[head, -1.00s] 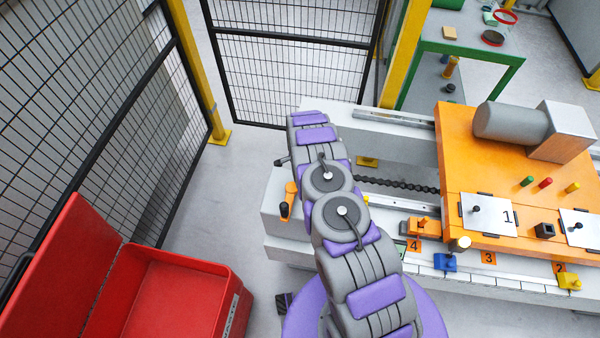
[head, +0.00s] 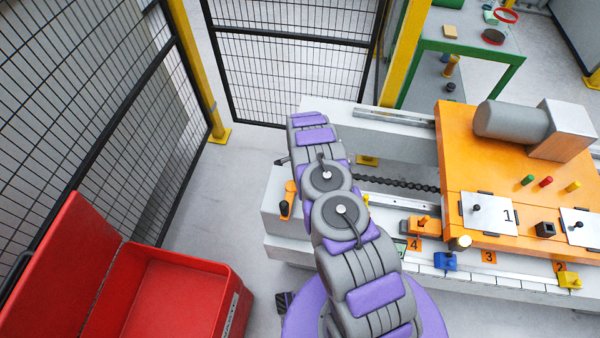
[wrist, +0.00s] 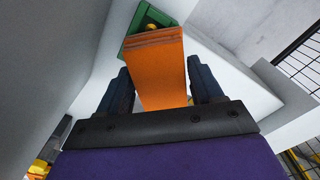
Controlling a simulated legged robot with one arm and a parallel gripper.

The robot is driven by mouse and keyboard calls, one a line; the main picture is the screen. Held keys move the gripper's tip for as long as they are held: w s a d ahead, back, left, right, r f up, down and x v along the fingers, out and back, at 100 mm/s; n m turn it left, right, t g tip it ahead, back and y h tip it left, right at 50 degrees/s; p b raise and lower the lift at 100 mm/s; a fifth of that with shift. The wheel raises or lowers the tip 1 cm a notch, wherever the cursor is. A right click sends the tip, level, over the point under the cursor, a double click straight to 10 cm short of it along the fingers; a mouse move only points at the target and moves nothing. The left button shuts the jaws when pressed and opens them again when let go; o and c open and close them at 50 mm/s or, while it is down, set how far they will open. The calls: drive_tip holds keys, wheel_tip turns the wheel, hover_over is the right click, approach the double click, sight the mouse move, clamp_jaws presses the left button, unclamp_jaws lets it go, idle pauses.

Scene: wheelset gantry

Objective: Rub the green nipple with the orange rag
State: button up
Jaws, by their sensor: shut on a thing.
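In the wrist view the orange rag (wrist: 160,75) is gripped between the two dark fingers of my gripper (wrist: 158,72) and sticks out ahead of them, flat and folded. Its far end lies at or in front of a green block-like part (wrist: 140,20) with a small yellow, brass-like spot (wrist: 152,27) in it. That part sits against a pale wall; the rag hides its lower portion. I cannot tell whether rag and green part touch. In the head view my gripper and the rag are hidden behind my arm.
A pale grey beam (wrist: 215,60) runs close to the right finger. In the head view an orange carriage (head: 455,145) with a motor and coloured pegs stands right, an open red bin (head: 175,290) front left, and mesh fencing (head: 290,60) behind.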

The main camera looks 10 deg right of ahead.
drive_tip(key=shift+f, duration=0.45)
